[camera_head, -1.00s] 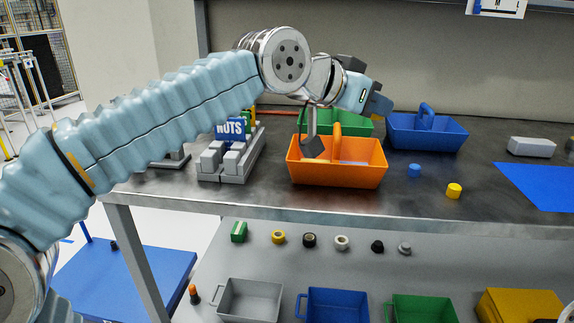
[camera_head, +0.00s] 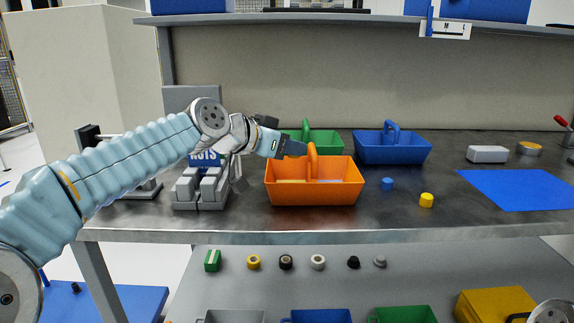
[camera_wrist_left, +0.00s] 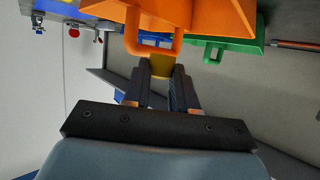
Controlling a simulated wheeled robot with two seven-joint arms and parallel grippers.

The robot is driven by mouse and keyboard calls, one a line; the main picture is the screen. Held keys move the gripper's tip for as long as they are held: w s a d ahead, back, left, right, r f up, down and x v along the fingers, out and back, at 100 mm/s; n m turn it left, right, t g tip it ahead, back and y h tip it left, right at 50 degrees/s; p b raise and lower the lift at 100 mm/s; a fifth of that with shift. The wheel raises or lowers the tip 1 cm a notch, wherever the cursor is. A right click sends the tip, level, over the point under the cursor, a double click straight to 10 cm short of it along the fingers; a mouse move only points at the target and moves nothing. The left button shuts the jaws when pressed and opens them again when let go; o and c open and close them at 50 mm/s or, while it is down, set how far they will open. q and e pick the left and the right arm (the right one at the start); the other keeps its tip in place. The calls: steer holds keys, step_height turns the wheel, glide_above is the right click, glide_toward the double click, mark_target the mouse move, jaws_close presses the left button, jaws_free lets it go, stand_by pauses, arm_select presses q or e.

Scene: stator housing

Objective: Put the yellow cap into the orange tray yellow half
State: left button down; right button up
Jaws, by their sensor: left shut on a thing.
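The orange tray (camera_head: 314,194) stands on the bench, its arched handle (camera_head: 311,158) upright. My left gripper (camera_head: 293,147) is at the tray's left, close to the handle. In the left wrist view the gripper (camera_wrist_left: 161,72) is shut on a small yellow thing (camera_wrist_left: 160,67), just in front of the orange handle (camera_wrist_left: 152,46). I cannot tell whether this is a cap or whether it touches the handle. A yellow cap (camera_head: 427,200) lies on the bench right of the tray. The tray's inside is mostly hidden. My right gripper is not in view.
A small blue cap (camera_head: 387,184) lies between the tray and yellow cap. Green (camera_head: 326,143) and blue (camera_head: 393,152) trays stand behind. A grey fixture (camera_head: 200,187) stands left. A blue mat (camera_head: 520,190) lies right. The bench front edge (camera_head: 330,237) is clear.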

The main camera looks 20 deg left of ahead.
arm_select(q)
steer(key=shift+w+a+f, duration=0.15)
steer(key=shift+f, duration=0.85)
steer(key=shift+w+a+f, duration=0.1)
steer(key=shift+a+f, duration=0.05)
steer(key=shift+f, duration=0.8)
steer(key=shift+b, duration=0.3)
steer(key=shift+f+b, duration=0.65)
steer(key=shift+b, duration=0.1)
steer(key=c, duration=0.9)
jaws_free()
steer(key=shift+r, duration=0.1)
steer(key=shift+s+r+p, duration=0.1)
steer(key=shift+r+p, duration=0.85)
steer(key=shift+p, duration=0.2)
steer(key=shift+s+a+b, duration=0.6)
steer(key=shift+s+b, duration=0.15)
steer(key=shift+s, duration=0.1)
steer(key=b+v, duration=0.1)
steer(key=v, duration=0.8)
steer(key=shift+s+a+r, duration=0.1)
steer(key=shift+s+r, duration=0.1)
steer(key=shift+s, duration=0.1)
